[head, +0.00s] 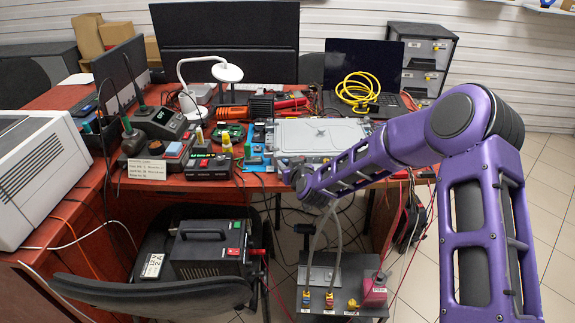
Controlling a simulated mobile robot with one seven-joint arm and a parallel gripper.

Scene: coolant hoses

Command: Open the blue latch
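A dark box (340,313) stands low at the bottom centre, in front of the desk. Two grey hoses (338,245) run down to fittings on its top. My gripper (318,199) is at the end of the purple arm, above and apart from the box. Its fingers are too unclear to read.
A red bottle (375,288) stands at the box's right side. An office chair (150,295) carrying a black power unit (212,248) is to the left. The desk (250,182) is crowded with tools, and a metal plate (318,134) lies behind my gripper.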

